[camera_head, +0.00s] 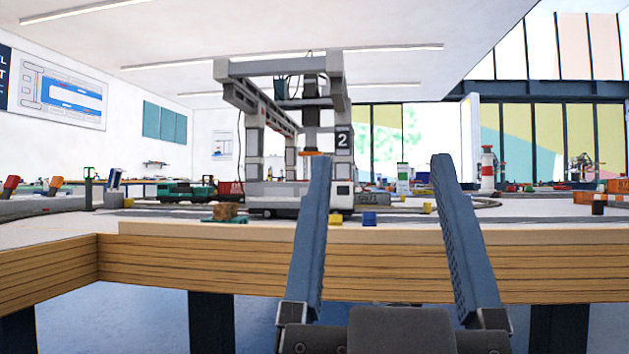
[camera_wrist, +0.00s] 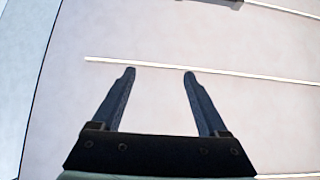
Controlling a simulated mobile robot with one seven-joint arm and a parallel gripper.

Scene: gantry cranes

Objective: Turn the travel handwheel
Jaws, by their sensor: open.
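A grey gantry crane (camera_head: 255,145) marked with a 2 stands on the layout table, left of the middle in the head view. I cannot make out a travel handwheel on it for certain; a small orange part (camera_head: 314,153) shows between its legs, partly behind my left finger. My gripper (camera_head: 383,157) is in front of the table edge, with its fingers pointing up, wide apart and empty. The left finger covers part of the crane's right side.
The table has a raised wooden edge (camera_head: 200,262) across my front. A brown block (camera_head: 228,211) and small yellow (camera_head: 335,219) and blue (camera_head: 369,218) blocks lie near it. A red and white tower (camera_head: 487,170) stands right. Space above the table right of the crane is fairly open.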

